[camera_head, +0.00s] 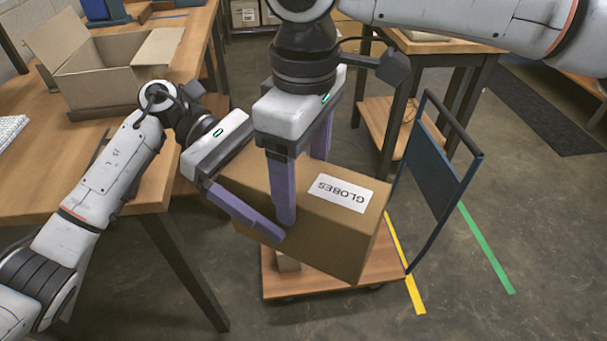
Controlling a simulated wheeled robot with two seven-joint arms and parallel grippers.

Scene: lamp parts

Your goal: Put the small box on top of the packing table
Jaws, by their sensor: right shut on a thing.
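A brown cardboard box labelled GLOBES (335,225) is tilted above the cart (340,278). My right gripper (300,180) reaches down from above and is shut on this box, with one purple finger on its near face and the other behind it. My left gripper (245,212) is at the box's left side, with one finger across the near face; its other finger is hidden, so its opening cannot be told. A smaller tan block or box (287,262) shows partly under the GLOBES box, on the cart. The wooden packing table (50,190) is at the left.
An open carton (105,75) and a keyboard (10,130) are on the left table. The cart's dark upright panel (437,180) stands right of the box. Another wooden table (425,45) is behind. Bare floor with yellow and green tape lies at the right.

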